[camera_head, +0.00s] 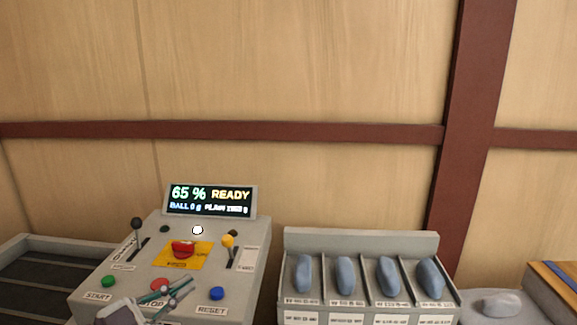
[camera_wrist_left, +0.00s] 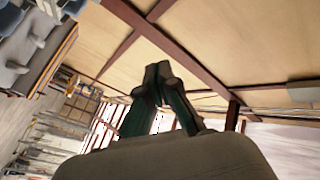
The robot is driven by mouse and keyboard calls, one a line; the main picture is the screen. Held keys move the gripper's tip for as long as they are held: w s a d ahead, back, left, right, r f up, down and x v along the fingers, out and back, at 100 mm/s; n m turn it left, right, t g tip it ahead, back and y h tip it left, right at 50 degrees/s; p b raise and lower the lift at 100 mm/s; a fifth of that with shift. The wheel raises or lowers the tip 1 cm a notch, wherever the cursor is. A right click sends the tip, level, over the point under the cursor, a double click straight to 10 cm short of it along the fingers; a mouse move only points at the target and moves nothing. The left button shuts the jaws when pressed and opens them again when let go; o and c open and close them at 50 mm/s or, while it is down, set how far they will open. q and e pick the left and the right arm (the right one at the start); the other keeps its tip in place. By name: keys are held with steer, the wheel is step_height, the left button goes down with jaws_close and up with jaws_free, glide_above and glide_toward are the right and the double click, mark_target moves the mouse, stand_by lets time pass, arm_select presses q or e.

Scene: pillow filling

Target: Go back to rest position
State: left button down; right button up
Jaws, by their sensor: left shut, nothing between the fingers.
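My left gripper (camera_head: 172,290) is low in the head view, in front of the grey control panel (camera_head: 92,283). Its fingers are closed and hold nothing. In the left wrist view the left gripper (camera_wrist_left: 158,72) shows its two dark green fingers with their tips together. The fingers partly hide the lower middle of the panel, by the STOP label and a red button (camera_head: 159,284). I cannot tell whether they touch the panel. My right gripper is not in view.
A display (camera_head: 210,200) reads 65 % READY. A grey rack (camera_head: 362,240) with several blue pads stands right. A grey tray (camera_head: 70,243) is left. A wooden wall (camera_head: 300,60) stands behind.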

arm_select(q)
steer(key=s+a+f+n+t+y, duration=0.2)
steer(key=s+a+f+n+y, duration=0.2)
steer(key=a+f+n+y, duration=0.95)
steer(key=s+d+f+g, duration=0.6)
steer(key=s+f, duration=0.2)
steer(key=s, duration=0.2)
steer(key=s+d+f+g, duration=0.5)
steer(key=s+f+g, duration=0.1)
steer(key=s+f, duration=0.35)
step_height(320, 180, down, 25)
steer(key=s+g, duration=0.1)
steer(key=g, duration=0.1)
steer(key=s+a+f, duration=0.2)
steer(key=s+f, duration=1.4)
steer(key=s, duration=0.1)
steer(key=shift+a+f+g, duration=0.15)
steer(key=shift+a+g, duration=0.25)
